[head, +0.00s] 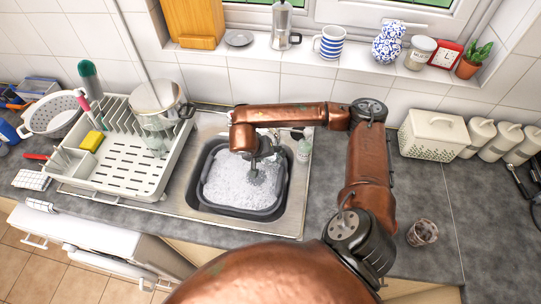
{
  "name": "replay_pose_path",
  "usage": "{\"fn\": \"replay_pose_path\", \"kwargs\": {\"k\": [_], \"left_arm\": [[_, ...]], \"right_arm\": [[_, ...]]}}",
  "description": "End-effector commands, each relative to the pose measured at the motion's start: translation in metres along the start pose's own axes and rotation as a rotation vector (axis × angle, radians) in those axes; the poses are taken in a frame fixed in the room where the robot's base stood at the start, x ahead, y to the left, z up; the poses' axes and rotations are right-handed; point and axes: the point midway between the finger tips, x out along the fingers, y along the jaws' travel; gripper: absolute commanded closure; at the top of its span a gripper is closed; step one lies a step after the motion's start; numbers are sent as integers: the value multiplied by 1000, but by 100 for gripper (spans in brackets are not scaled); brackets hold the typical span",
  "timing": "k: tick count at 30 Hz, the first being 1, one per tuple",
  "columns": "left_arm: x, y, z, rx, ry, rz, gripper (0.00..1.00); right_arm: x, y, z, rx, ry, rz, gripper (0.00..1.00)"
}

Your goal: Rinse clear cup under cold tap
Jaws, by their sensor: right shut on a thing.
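My right gripper (256,174) points down over the soapy water in the grey washing-up basin (238,213). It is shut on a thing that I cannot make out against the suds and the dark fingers. A clear cup (422,232) with reddish-brown marks stands upright on the counter at the right, apart from the gripper. The tap is mostly hidden behind my right forearm, and I cannot tell whether water runs. My left gripper is not in view.
A white dish rack (122,180) with a lidded glass pot (158,110) and a yellow sponge (92,140) stands left of the sink (290,215). A small bottle (304,150) stands at the sink's back right. The right counter (455,210) is mostly clear around the cup.

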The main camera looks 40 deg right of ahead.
Motion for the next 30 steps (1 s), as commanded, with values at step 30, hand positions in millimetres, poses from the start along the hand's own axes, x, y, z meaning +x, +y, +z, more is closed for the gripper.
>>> {"fn": "replay_pose_path", "kwargs": {"k": [30], "left_arm": [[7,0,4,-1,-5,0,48]], "right_arm": [[-1,-3,-1,0,0,1,75]]}}
